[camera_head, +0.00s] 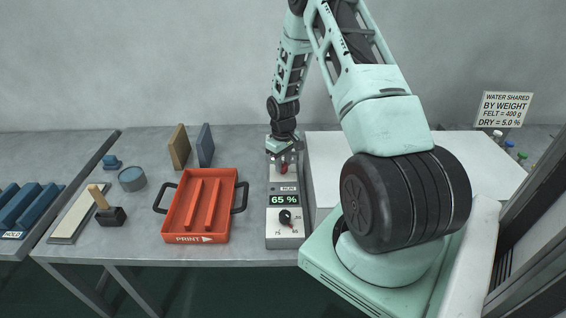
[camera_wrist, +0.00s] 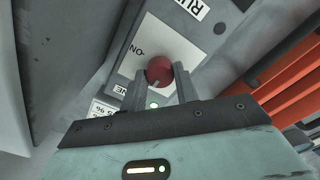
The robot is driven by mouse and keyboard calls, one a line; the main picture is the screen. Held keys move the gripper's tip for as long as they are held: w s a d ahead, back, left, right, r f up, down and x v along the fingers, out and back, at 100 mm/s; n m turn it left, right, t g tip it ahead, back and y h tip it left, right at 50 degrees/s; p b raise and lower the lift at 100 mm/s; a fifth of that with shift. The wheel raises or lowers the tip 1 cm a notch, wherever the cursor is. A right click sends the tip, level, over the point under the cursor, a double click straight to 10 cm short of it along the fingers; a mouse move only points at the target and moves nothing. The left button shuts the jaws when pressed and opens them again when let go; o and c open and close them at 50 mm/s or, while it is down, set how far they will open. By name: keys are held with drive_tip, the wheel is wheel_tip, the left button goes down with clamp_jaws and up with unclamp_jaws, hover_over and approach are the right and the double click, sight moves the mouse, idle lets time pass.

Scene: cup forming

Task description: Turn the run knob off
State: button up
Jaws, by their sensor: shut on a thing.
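The run knob (camera_wrist: 159,71) is a small red round knob on the grey control box (camera_head: 285,215). In the head view the run knob (camera_head: 284,168) shows just above the RUN label. My gripper (camera_wrist: 161,80) has its two dark fingers on either side of the knob, shut on it. In the wrist view a pale mark on the knob points down and slightly left, and "ON" is printed to its left. In the head view my gripper (camera_head: 284,156) comes from above and partly covers the knob.
The box has a display (camera_head: 284,200) reading 65 % and a black dial (camera_head: 285,217) below it. A red PRINT tray (camera_head: 170,215) stands close on the left. A large white block (camera_head: 335,165) stands close on the right.

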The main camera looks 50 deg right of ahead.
sight(283, 165)
drive_tip(key=o, duration=1)
drive_tip(key=shift+r, duration=0.1)
wheel_tip(283, 165, up, 17)
drive_tip(key=b, duration=0.3)
drive_tip(key=shift+r, duration=0.15)
